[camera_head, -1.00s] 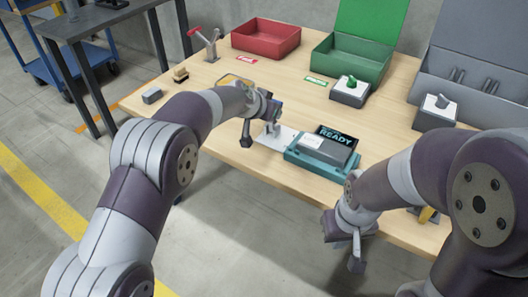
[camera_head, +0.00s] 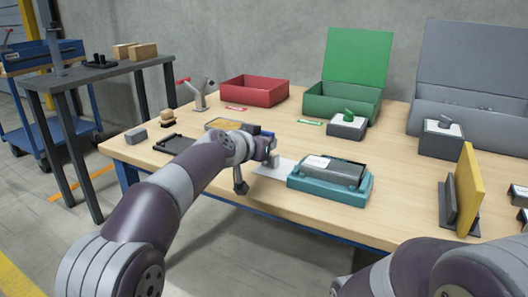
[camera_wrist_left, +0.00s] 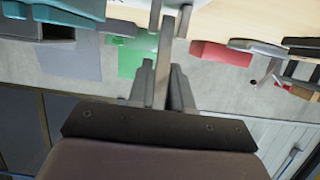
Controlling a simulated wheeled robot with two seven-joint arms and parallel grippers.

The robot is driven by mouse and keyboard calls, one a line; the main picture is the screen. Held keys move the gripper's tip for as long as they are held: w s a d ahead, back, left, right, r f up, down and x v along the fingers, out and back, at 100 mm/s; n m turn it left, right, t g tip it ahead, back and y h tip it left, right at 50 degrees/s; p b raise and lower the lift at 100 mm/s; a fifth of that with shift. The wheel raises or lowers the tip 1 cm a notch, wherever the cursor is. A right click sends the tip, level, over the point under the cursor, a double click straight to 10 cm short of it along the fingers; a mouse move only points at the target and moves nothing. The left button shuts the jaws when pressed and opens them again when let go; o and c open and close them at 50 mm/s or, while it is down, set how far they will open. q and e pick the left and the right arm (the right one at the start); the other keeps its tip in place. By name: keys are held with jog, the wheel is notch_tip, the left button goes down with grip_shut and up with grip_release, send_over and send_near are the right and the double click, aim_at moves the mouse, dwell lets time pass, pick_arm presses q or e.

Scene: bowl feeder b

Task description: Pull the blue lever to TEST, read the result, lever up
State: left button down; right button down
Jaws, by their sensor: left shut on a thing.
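My left gripper (camera_head: 267,145) is over the white base plate (camera_head: 273,168) beside the teal tester (camera_head: 330,186). It is shut on what looks like the blue lever (camera_head: 268,133), whose blue end shows by the fingers. The fingers and arm hide most of the lever. In the left wrist view the gripper (camera_wrist_left: 163,88) has a grey bar between its fingers. The tester's dark housing carries a white label on top. No display text is readable in the head view now. My right gripper is out of view; only its arm shows at the bottom right.
A red bin (camera_head: 255,91), an open green box (camera_head: 342,104) and a grey box (camera_head: 470,115) stand along the back. A yellow panel (camera_head: 467,188) stands upright at right.

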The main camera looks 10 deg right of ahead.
pick_arm(q)
jog(key=shift+r, duration=0.3)
jog(key=c, duration=0.8)
grip_release()
jog(key=shift+a, duration=0.1)
jog(key=shift+c, duration=0.2)
jog(key=o, duration=0.8)
jog(key=shift+s+f, duration=0.1)
jog(key=shift+f, duration=0.05)
jog(key=shift+o, duration=0.2)
jog(key=v, duration=1.2)
jog(key=shift+s, duration=0.3)
jog(key=shift+a, duration=0.15)
